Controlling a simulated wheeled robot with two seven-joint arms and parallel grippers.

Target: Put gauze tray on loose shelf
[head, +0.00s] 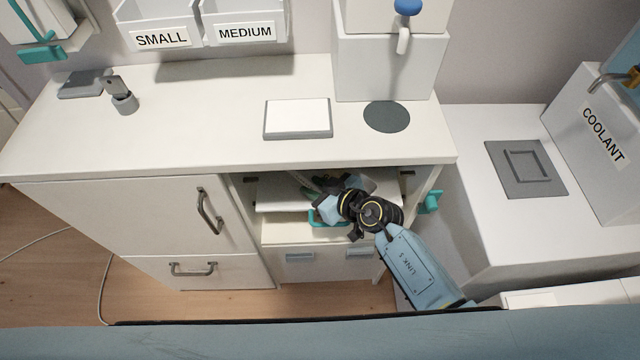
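My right arm reaches into the open compartment on the right side of the white cabinet. My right gripper (322,188) is at the compartment mouth, over a white shelf board (278,194), and my wrist covers much of it. I cannot tell whether its fingers are open or shut. A teal handle-like part (314,219) shows just below the wrist at the board's front. Some small greenish and blue shapes show around the gripper, too hidden to name. I cannot make out a gauze tray for certain. My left gripper is not in view.
The counter (200,130) holds a white pad (298,118), a grey disc (387,117) and a small grey cylinder (124,103). A teal latch (431,202) sits on the right side. A coolant box (590,130) stands right.

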